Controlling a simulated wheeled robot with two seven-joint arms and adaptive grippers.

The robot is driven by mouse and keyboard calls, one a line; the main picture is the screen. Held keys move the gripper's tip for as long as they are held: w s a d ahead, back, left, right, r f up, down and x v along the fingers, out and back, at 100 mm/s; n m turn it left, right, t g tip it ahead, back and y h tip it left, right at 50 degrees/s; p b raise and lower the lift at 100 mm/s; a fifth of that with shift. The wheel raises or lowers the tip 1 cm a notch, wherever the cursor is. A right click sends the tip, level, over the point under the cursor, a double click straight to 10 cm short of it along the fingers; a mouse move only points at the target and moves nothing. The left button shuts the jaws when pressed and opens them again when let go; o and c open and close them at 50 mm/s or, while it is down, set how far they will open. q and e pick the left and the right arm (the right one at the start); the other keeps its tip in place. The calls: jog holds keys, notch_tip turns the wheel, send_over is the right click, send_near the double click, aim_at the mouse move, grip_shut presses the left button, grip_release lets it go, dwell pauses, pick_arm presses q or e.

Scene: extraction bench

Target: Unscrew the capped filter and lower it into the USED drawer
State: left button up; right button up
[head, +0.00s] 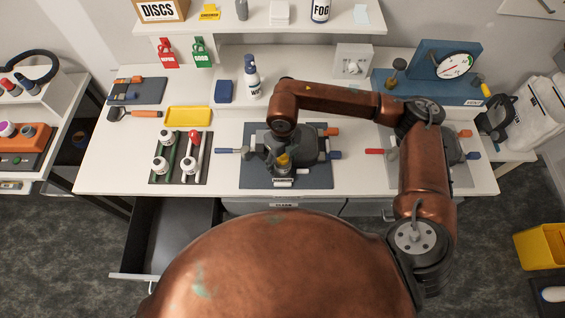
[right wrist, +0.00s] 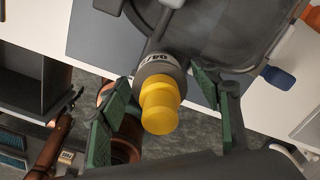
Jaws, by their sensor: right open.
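The capped filter (right wrist: 158,105) has a yellow cap and a grey collar with partly readable dark print. It is still attached to a grey device on the bench. In the head view its yellow cap (head: 283,160) shows beneath my right gripper (head: 282,152). In the right wrist view my right gripper (right wrist: 160,118) is open, its green-padded fingers on either side of the cap with gaps. An open, empty-looking drawer (head: 180,240) sticks out below the bench at the left; I cannot read a USED label on it. My left gripper is not in view.
The device sits on a dark mat (head: 247,174). A rack with white-headed parts and one red-headed part (head: 194,138) and a yellow tray (head: 188,115) stand left of it. A second device (head: 452,150) is at the right, behind my arm. A drawer labelled CLEAN (head: 283,205) is below.

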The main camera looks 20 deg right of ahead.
jog(key=m, duration=0.4)
jog(key=shift+m+p, duration=0.3)
jog(key=shift+p, duration=0.1)
jog(key=m, duration=0.2)
jog(key=shift+m+p, duration=0.3)
jog(key=m+p, duration=0.2)
jog(key=m, duration=0.4)
jog(key=shift+r, duration=0.1)
jog(key=m+p, duration=0.2)
jog(key=m, duration=0.4)
jog(key=shift+r+p, duration=0.1)
jog(key=shift+p, duration=0.2)
jog(key=m+p, duration=0.1)
jog(key=m, duration=0.1)
jog(key=shift+m, duration=0.3)
jog(key=shift+f+m, duration=0.2)
jog(key=shift+m, duration=0.2)
